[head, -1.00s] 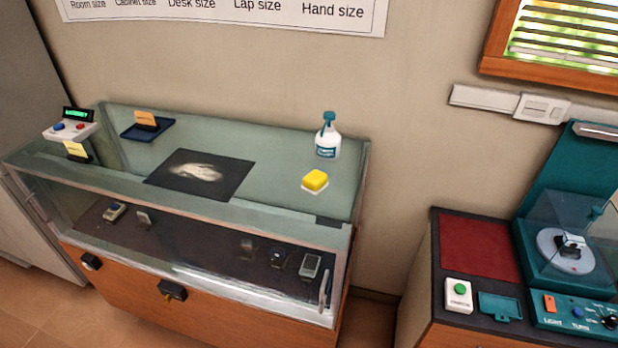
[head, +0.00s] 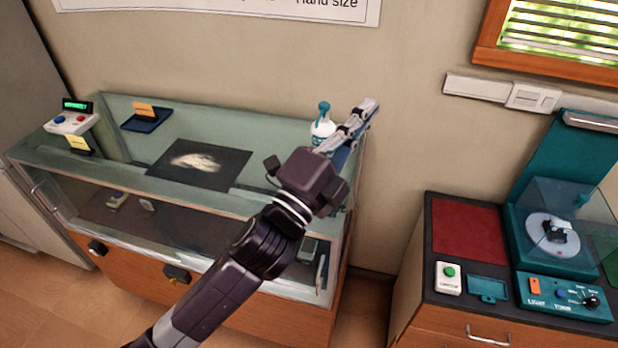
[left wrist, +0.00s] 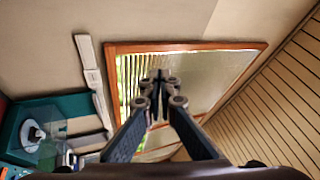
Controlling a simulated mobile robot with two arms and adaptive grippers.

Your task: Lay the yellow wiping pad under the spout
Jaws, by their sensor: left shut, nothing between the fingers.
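My left gripper (head: 366,106) is raised over the right end of the glass display case, shut and empty, its fingers pointing up and right. In the left wrist view its fingers (left wrist: 158,84) come together with nothing between them. A white spray bottle (head: 322,127) with a blue-green spout head stands on the case top, partly covered by my gripper. The yellow wiping pad is hidden now behind my left arm; one second ago it lay on a white base in front of the bottle. My right gripper is not in view.
The glass case (head: 125,170) holds several small devices. A dark mat (head: 215,180) with a pale heap, a blue tray (head: 140,125) and a button box (head: 72,118) sit on its top. A cabinet with a red panel (head: 466,230) and teal machine (head: 560,290) stands right, across a gap.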

